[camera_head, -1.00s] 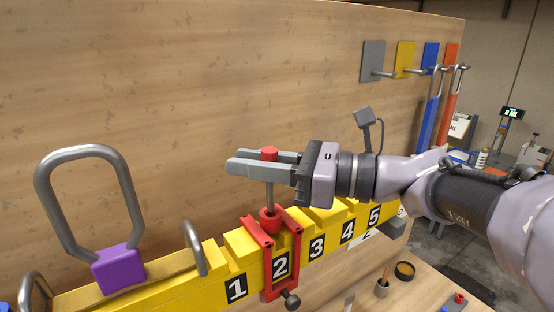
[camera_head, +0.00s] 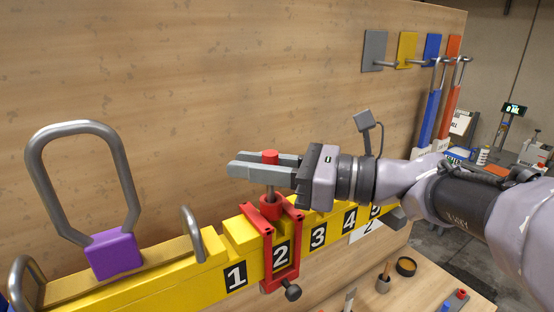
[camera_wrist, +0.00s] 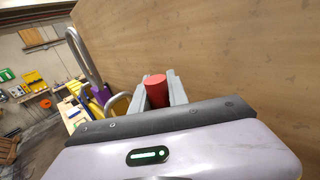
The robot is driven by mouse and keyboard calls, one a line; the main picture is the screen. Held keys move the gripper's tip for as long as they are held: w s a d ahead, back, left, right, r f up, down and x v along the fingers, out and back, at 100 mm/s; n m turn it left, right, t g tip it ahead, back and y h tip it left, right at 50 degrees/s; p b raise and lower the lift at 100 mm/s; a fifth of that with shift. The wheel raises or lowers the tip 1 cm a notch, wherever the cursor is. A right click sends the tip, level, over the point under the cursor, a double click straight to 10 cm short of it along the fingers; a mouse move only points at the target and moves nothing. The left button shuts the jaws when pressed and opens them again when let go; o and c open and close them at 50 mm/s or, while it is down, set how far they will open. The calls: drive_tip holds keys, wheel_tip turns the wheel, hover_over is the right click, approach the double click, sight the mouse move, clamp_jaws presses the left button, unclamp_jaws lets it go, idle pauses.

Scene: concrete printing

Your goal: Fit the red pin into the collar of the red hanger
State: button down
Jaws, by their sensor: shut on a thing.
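The red hanger (camera_head: 268,236) straddles the yellow beam (camera_head: 150,294) at the slot marked 2. Its red collar (camera_head: 271,209) stands on top, with a dark knob (camera_head: 292,292) at its lower front. My gripper (camera_head: 255,168) is shut on the red pin (camera_head: 270,157), which is upright between the fingers just above the collar. The pin's grey shank runs down from the fingers to the collar's mouth; its tip is hidden, so I cannot tell how deep it sits. In the wrist view the pin's red head (camera_wrist: 155,88) shows between the fingers; the collar is hidden.
A purple block with a grey loop (camera_head: 113,254) sits on the beam at left, near two grey hoops (camera_head: 193,235). A wooden board (camera_head: 200,70) stands close behind. Blue and orange tools hang at right.

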drive_tip(key=shift+f+b, duration=1.05)
drive_tip(key=shift+f, duration=0.35)
drive_tip(key=c, duration=1.2)
unclamp_jaws()
